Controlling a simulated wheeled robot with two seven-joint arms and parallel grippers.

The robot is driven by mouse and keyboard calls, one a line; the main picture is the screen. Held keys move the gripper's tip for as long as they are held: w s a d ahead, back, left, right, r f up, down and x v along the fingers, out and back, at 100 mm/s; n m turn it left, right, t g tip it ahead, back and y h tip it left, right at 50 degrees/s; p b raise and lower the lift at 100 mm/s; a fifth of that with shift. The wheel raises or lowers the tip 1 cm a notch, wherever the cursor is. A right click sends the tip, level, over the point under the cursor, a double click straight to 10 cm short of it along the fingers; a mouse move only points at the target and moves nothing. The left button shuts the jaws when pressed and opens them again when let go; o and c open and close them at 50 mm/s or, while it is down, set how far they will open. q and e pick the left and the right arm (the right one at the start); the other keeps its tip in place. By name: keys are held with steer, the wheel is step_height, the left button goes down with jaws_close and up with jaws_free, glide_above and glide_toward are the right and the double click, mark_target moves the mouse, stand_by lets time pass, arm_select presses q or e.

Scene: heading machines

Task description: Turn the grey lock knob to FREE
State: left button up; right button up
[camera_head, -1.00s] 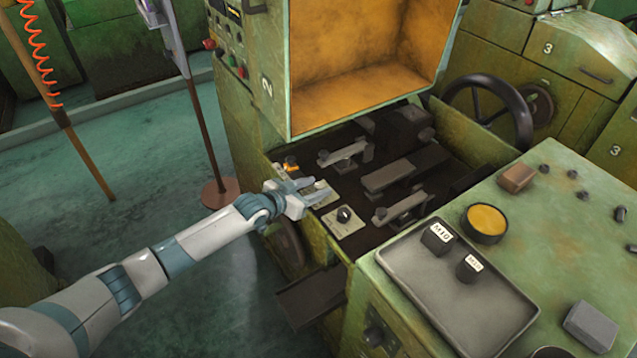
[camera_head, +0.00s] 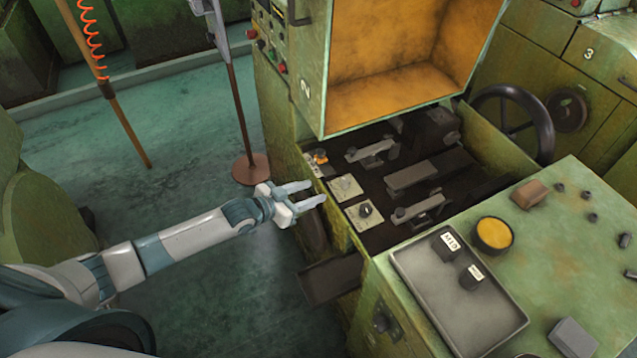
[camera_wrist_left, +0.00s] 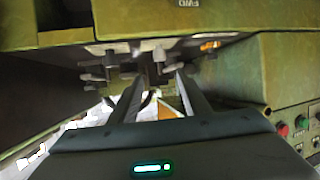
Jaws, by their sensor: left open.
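A pale plate (camera_head: 345,188) lies on the left edge of the open machine bed, between the orange knob (camera_head: 320,157) and a plate with a dark round knob (camera_head: 365,209). The middle plate seems to carry a small grey knob, but its marking and setting are too small to read. My left gripper (camera_head: 316,194) is open and empty, just left of the middle plate and apart from it. In the left wrist view its two fingers (camera_wrist_left: 159,80) are spread, with several knobs beyond them. My right gripper is out of view.
A yellow-lined guard box (camera_head: 385,95) stands open above the bed. Clamps and dark blocks fill the bed. A grey tray (camera_head: 460,325) with two labelled blocks sits on the green bench at right. The floor left of the machine is clear around a stand (camera_head: 250,168).

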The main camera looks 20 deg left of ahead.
arm_select(q)
steer(key=shift+s+a+r, duration=0.25)
steer(key=shift+s+a, duration=0.1)
steer(key=shift+s, duration=0.2)
steer(key=shift+f, duration=0.1)
